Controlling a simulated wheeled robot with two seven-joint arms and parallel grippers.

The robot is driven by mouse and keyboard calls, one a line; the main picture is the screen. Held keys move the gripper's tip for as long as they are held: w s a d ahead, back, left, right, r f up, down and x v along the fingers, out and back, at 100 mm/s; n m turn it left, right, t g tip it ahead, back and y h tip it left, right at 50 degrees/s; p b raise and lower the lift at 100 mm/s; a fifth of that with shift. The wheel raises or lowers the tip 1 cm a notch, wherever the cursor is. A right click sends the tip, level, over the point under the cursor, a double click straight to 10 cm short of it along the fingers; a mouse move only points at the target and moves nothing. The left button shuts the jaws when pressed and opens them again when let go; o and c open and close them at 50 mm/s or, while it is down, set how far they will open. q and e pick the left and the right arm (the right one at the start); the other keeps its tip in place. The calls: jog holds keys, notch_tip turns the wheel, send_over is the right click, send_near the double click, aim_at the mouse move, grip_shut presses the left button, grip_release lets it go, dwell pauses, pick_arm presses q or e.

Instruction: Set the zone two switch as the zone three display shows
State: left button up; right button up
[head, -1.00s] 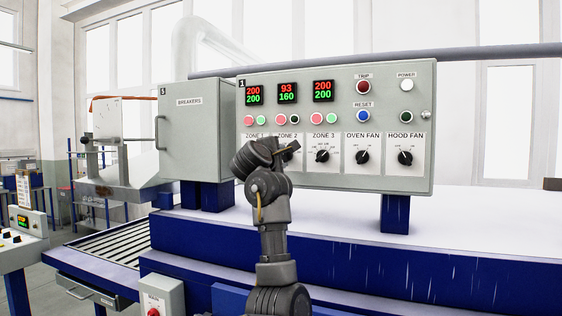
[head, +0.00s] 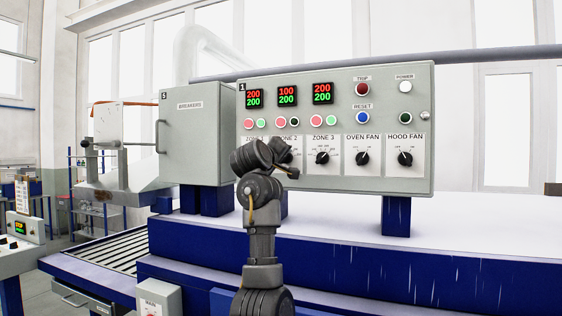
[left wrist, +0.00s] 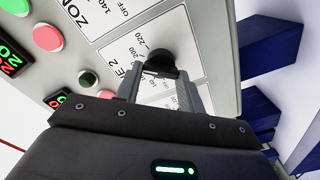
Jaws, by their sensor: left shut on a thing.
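The zone two switch is a black knob (left wrist: 160,57) on a white plate with printed numbers, 200 and 220 among those readable in the left wrist view. My left gripper (left wrist: 160,76) is shut on this knob, one finger on each side. In the head view my left gripper (head: 285,155) covers the knob. Where its pointer stands is hard to read. The zone two display (head: 287,95) shows red 100 over green 200. The zone three display (head: 322,93) shows red 200 over green 200. My right gripper is not in view.
The grey control panel (head: 390,178) also carries the zone three knob (head: 322,158), oven fan knob (head: 362,158) and hood fan knob (head: 405,159), close on the right. Red trip (head: 362,88) and blue reset (head: 362,117) buttons sit above. A breaker cabinet (head: 190,140) stands left.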

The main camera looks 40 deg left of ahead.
pick_arm(q)
jog(key=shift+m, duration=0.7)
jog(key=o, duration=1)
jog(key=shift+b+v, duration=2.35)
jog(key=shift+v, duration=3.05)
jog(key=shift+w+d, duration=0.1)
